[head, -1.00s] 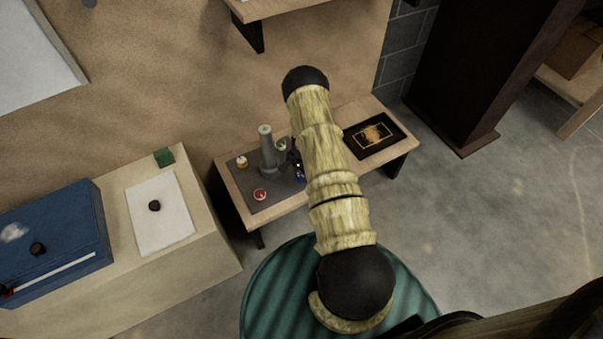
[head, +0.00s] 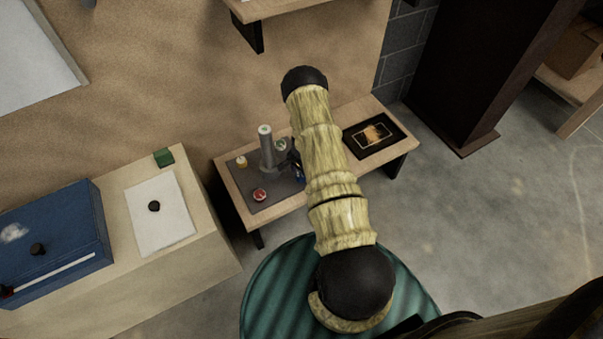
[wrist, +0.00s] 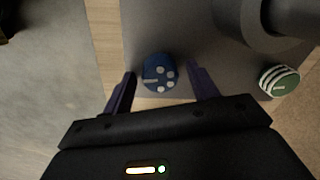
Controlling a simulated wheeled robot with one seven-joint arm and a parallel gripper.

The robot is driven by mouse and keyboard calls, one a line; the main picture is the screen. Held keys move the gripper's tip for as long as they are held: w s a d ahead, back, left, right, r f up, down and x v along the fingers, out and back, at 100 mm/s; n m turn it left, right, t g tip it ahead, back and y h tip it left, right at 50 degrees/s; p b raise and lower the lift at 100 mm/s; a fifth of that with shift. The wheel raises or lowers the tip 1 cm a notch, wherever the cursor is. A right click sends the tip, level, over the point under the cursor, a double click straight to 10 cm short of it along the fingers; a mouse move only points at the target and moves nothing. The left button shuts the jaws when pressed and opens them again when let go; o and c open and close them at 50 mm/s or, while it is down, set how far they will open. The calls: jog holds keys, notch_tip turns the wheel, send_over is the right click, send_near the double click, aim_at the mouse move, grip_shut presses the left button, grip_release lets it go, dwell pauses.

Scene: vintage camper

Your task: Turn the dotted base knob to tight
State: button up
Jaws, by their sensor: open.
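In the wrist view a blue knob (wrist: 158,73) with white dots and a short white line on top sits on the grey mat (wrist: 185,25). My gripper (wrist: 162,82) is open, with one dark finger on each side of the knob. Gaps show between the fingers and the knob, and the knob's lower edge is near the level of the fingertips. In the head view my arm hides most of the gripper, and only a bit of blue shows beside it. Whether the knob's line meets a tight mark cannot be told.
A green knob with white stripes (wrist: 279,82) stands to the right in the wrist view. A grey upright post (head: 267,148), a red-topped knob (head: 260,194) and a yellow knob (head: 241,162) share the low bench (head: 232,192). A dark framed panel (head: 396,147) lies at its right.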

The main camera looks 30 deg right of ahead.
notch_tip(320, 180, up, 17)
jog(key=p, duration=0.3)
jog(key=shift+s+d+r+p, duration=0.15)
jog(key=shift+s+r+p, duration=0.05)
jog(key=shift+s+p, duration=0.25)
jog(key=s+a+r+n+t, duration=0.1)
jog(key=s+a+r+n, duration=0.2)
jog(key=r, duration=0.6)
jog(key=s+a+r+n, duration=0.1)
jog(key=a+r+n, duration=0.2)
jog(key=a+r, duration=0.4)
jog(key=s+a+r+n+t, duration=0.1)
jog(key=s+a+r+n, duration=0.25)
jog(key=s+r, duration=0.3)
jog(key=s+a+r+n, duration=0.2)
jog(key=s+r+n, duration=0.3)
jog(key=s+r, duration=0.15)
jog(key=w+p+v, duration=0.2)
jog(key=p+v, duration=1)
jog(key=w+r+p+v, duration=0.1)
jog(key=w+p+v, duration=0.1)
jog(key=p+v, duration=1)
jog(key=shift+w+a+r+p, duration=0.2)
jog(key=shift+a+p, duration=0.1)
jog(key=shift+p, duration=0.45)
